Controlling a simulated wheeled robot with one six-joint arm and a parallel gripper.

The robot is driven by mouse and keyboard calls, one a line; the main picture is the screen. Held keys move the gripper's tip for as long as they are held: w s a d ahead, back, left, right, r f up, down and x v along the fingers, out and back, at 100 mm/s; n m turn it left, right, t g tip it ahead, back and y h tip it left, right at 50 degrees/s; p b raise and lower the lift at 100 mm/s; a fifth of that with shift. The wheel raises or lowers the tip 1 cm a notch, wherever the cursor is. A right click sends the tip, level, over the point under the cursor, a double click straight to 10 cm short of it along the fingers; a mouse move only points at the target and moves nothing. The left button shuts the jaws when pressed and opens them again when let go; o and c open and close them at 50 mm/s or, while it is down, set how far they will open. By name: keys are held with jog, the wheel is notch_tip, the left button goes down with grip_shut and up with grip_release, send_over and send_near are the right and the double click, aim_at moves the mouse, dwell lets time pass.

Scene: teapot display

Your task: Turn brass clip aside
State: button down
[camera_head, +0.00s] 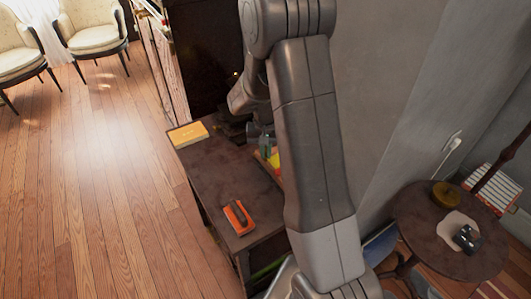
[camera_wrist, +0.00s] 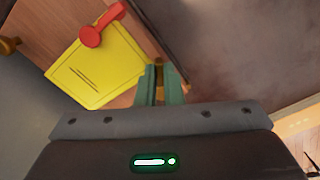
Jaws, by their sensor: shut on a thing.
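My gripper (camera_wrist: 160,84) has its green fingers closed at the edge of a wooden panel (camera_wrist: 140,30) in the wrist view. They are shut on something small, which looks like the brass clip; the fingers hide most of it. A yellow card (camera_wrist: 92,75) with dark lines lies against the panel, left of the fingers. A red round-ended piece (camera_wrist: 92,36) lies over the card's upper edge. A second brass-coloured piece (camera_wrist: 8,46) shows at the far left. In the head view my gripper (camera_head: 266,146) is small, partly behind my arm, above the dark table.
The dark table (camera_head: 215,180) holds a yellow book (camera_head: 188,134) and an orange item with a dark block (camera_head: 238,216). A round side table (camera_head: 420,220) stands at the right by the grey wall. Open wooden floor (camera_head: 100,180) lies at the left.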

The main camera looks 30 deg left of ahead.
jog(key=n+b, duration=0.1)
jog(key=n, duration=0.5)
jog(key=shift+r, duration=0.1)
dwell(0.5)
jog(key=c, duration=1.6)
grip_release()
jog(key=shift+o, duration=0.2)
notch_tip(320, 180, up, 14)
jog(key=shift+f, duration=0.2)
notch_tip(320, 180, down, 14)
jog(key=shift+r, duration=0.1)
